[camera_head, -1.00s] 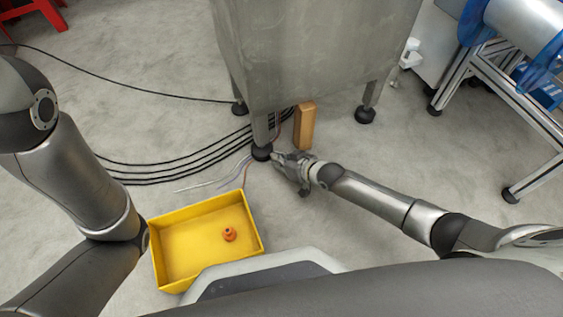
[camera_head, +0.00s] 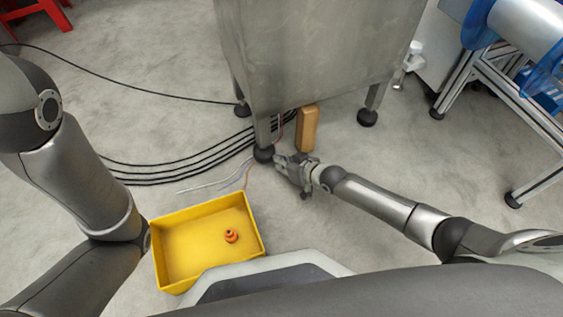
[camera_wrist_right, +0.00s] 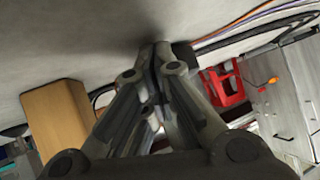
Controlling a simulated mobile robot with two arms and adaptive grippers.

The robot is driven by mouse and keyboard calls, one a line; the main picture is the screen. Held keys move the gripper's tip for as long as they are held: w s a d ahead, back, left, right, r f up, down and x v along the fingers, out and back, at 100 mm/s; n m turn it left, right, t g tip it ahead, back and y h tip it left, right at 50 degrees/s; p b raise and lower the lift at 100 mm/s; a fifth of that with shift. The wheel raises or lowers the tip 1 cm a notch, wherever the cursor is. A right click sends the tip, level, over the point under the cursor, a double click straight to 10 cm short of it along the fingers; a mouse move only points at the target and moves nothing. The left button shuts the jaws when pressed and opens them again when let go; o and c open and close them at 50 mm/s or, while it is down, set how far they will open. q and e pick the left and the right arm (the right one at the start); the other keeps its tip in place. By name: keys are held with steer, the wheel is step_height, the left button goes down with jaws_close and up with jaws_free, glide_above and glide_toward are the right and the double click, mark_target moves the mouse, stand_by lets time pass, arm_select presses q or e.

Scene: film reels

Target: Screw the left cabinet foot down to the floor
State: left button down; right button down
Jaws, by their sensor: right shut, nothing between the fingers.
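The grey cabinet (camera_head: 310,55) stands on metal legs with round black feet. Its near foot (camera_head: 263,155), at the front left corner, meets the floor; another foot (camera_head: 242,110) is behind it to the left, and one (camera_head: 367,117) is to the right. My right gripper (camera_head: 277,160) is shut and empty, low by the floor, with its fingertips just right of the near foot. I cannot tell whether they touch it. The right wrist view shows the closed fingers (camera_wrist_right: 153,62), which hide most of what is ahead of them. My left gripper is out of view.
A wooden block (camera_head: 307,128) stands upright under the cabinet's front edge, close to my right gripper. Black cables (camera_head: 190,165) run along the floor to the left. A yellow bin (camera_head: 190,255) holding an orange part (camera_head: 231,236) is in front. Open floor lies to the right.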

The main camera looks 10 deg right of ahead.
steer(key=shift+w+a, duration=0.2)
steer(key=shift+w, duration=0.1)
steer(key=shift+w+a+b, duration=0.15)
steer(key=shift+w+b, duration=0.05)
steer(key=shift+b, duration=0.1)
